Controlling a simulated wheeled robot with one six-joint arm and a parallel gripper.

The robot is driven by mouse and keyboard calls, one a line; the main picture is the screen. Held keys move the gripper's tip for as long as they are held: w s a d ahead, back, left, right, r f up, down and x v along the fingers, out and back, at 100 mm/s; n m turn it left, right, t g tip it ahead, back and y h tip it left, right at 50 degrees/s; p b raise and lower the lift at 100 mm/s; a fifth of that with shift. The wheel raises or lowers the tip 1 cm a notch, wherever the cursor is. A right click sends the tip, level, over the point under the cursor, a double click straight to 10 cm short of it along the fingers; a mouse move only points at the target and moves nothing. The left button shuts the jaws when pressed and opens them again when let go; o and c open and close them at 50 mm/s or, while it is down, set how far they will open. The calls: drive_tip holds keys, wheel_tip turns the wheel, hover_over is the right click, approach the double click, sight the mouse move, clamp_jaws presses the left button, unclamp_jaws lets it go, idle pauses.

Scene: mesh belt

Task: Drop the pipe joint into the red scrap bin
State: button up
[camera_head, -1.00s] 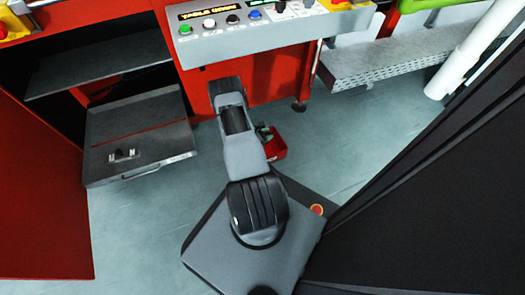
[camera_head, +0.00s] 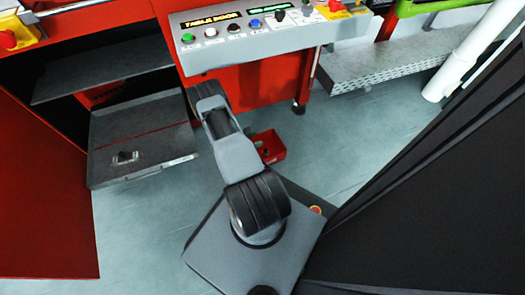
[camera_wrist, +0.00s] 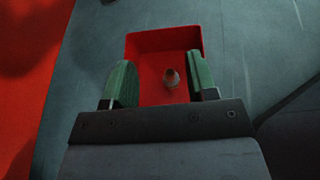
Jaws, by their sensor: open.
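The red scrap bin (camera_wrist: 150,41) is below my gripper in the wrist view, with its open top facing me. It also shows on the floor in the head view (camera_head: 272,146), partly behind my arm. A small greyish-brown piece, seemingly the pipe joint (camera_wrist: 170,77), shows against the bin's red floor. It is clear of both fingers; whether it rests on the floor or is still above it I cannot tell. My gripper (camera_wrist: 160,64) is open, its green fingers on either side of the bin's inside and nothing between them.
A perforated metal shelf (camera_head: 385,68) is at the right. Bare floor surrounds the bin.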

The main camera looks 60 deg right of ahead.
drive_tip(key=p+v, duration=0.1)
drive_tip(key=v, duration=0.5)
drive_tip(key=shift+w+a+p, duration=0.15)
drive_tip(key=shift+a+p, duration=0.15)
drive_tip(key=shift+p, duration=0.05)
drive_tip(key=shift+r, duration=0.1)
